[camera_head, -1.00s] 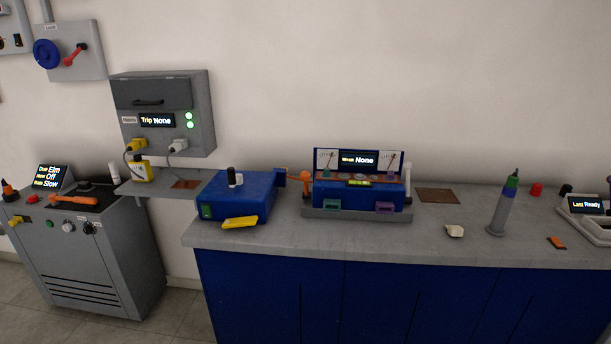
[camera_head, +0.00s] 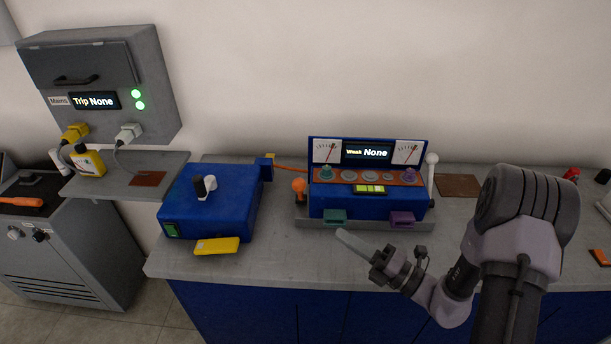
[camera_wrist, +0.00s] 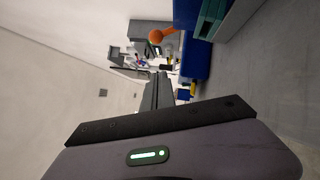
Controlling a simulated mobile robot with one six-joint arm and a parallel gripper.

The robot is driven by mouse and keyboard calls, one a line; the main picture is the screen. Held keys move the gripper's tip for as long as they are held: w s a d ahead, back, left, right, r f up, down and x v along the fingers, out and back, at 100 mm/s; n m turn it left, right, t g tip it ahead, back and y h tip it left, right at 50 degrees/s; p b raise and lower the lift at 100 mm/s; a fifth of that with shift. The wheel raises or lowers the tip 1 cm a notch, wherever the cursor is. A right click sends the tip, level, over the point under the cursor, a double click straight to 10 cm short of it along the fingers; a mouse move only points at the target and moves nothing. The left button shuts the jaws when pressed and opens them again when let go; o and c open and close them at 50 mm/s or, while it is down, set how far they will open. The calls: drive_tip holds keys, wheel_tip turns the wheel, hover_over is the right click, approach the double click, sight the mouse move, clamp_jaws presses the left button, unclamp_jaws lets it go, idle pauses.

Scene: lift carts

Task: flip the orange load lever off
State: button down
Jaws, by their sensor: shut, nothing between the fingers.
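The orange load lever (camera_head: 299,186) has a ball knob and sits at the left end of the blue meter unit (camera_head: 330,205). Its short stem is partly hard to make out, and its exact position is unclear. In the wrist view the orange lever (camera_wrist: 157,36) shows above the fingers, its stem running right to a blue housing (camera_wrist: 197,60). My gripper (camera_head: 342,235) is shut and empty, in front of the meter unit's lower edge, right of and nearer than the lever. The fingers also show in the wrist view (camera_wrist: 157,92), apart from the lever.
A blue box (camera_head: 215,195) with a black-and-white switch stands left of the lever, with a yellow block (camera_head: 217,246) before it. A white-knobbed lever (camera_head: 432,165) stands at the meter unit's right end. An orange cable (camera_head: 290,168) runs behind.

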drive_tip(key=w+d+b+x, duration=0.1)
drive_tip(key=x, duration=0.5)
drive_tip(key=w+b+x, duration=0.1)
drive_tip(key=b+x, duration=0.1)
drive_tip(key=x, duration=0.4)
drive_tip(key=shift+w+r, duration=0.3)
drive_tip(key=shift+r, duration=0.1)
drive_tip(key=shift+d, duration=0.15)
